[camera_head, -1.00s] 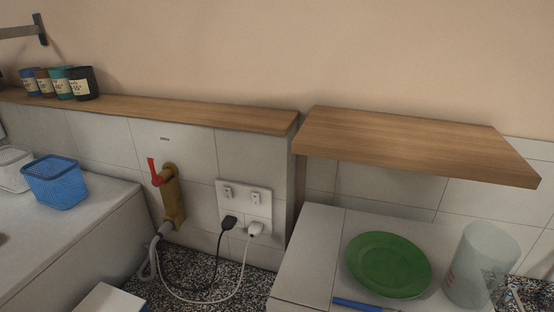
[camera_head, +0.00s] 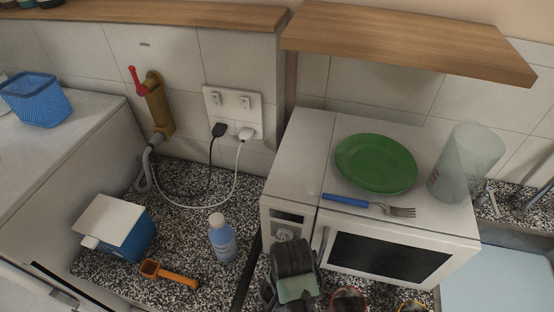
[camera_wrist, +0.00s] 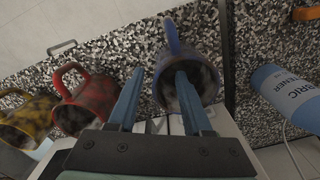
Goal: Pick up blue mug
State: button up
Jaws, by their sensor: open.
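The blue mug (camera_wrist: 207,55) shows in the wrist view with its mouth toward the camera and its handle pointing up. My gripper (camera_wrist: 160,72) is open. Its right finger overlaps the mug's mouth, and its left finger is outside, to the left of the rim. I cannot tell whether the right finger is inside the mug or above it. In the head view my gripper sits at the bottom edge in front of the microwave, and I cannot make out the blue mug there.
A red mug (camera_wrist: 95,98) and a yellow mug (camera_wrist: 30,120) stand left of the blue one on the speckled counter (camera_wrist: 110,50). The microwave (camera_head: 460,248) carries a green plate (camera_head: 375,163), fork and clear cup.

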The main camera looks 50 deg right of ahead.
jog(key=shift+s+d+f+p, duration=0.15)
jog(key=shift+f+p, duration=0.25)
jog(key=shift+f, duration=1.8)
grip_shut()
jog(key=shift+s, duration=0.15)
